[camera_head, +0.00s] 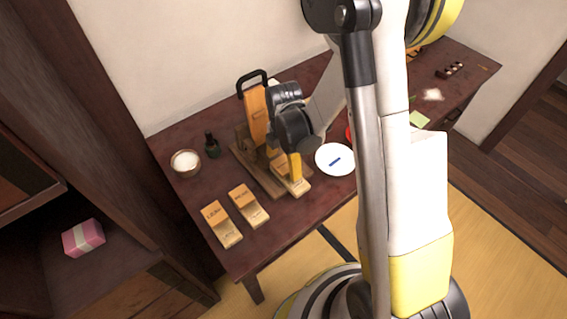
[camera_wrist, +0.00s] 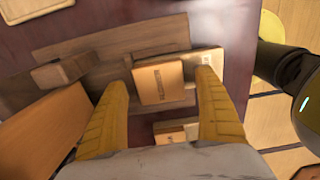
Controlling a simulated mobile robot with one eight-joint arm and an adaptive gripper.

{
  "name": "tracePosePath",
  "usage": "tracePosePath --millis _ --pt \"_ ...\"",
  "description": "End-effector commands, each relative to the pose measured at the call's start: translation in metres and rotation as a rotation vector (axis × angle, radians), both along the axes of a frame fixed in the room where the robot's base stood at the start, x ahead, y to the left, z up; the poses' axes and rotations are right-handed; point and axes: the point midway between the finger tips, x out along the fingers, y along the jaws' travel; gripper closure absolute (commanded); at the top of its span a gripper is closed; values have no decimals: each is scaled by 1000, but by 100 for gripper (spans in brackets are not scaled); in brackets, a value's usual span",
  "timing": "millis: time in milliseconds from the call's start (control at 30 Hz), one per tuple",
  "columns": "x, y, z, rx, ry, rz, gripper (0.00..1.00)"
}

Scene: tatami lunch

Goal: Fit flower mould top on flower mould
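Several labelled wooden moulds, each a darker block on a paler base, are in view; the labels are too small to tell which is the flower mould. One mould's block (camera_wrist: 160,82) and pale base (camera_wrist: 206,62) lie beyond my fingertips in the wrist view, with gaps beside both fingers. In the head view this mould (camera_head: 293,187) is partly hidden under my gripper (camera_head: 290,166). Two more moulds, the left one (camera_head: 222,223) and the right one (camera_head: 249,206), lie at the table's front left. My yellow fingers also show in the wrist view (camera_wrist: 162,78), spread apart and empty.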

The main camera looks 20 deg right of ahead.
Motion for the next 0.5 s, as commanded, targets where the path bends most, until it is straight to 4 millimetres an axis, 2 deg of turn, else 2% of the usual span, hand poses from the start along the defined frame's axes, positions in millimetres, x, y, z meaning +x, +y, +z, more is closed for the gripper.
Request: tracePosePath --millis 300,367,500 --pt "0 0 3 0 0 0 19" --pt "0 0 9 0 0 0 19" --pt "-1 0 32 0 0 0 19"
